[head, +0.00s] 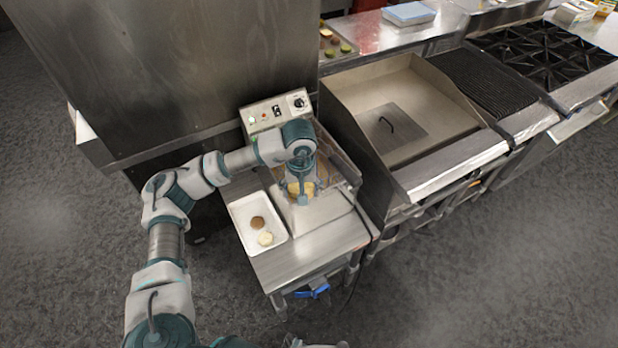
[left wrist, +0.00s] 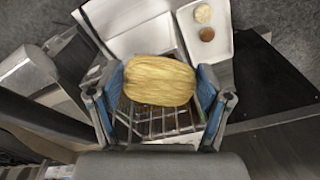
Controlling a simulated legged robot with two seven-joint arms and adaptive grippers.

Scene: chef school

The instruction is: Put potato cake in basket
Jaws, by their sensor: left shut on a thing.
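The potato cake (left wrist: 160,80) is a yellow, ridged oval between the two blue-padded fingers of my left gripper (left wrist: 160,86) in the left wrist view. The gripper is shut on it. The wire basket (left wrist: 152,124) shows behind and below the cake, partly hidden by the cake and the gripper. In the head view my left gripper (head: 301,192) is over the fryer, with the yellow cake (head: 293,188) partly visible at its fingers. The gap between cake and basket is hard to judge. My right gripper is not in view.
A white tray (head: 240,214) left of the fryer holds a brown patty (head: 257,222) and a pale round piece (head: 265,239). The fryer's control panel (head: 275,111) stands behind. A griddle (head: 400,120) with raised walls is to the right. A tall steel cabinet (head: 190,60) is behind.

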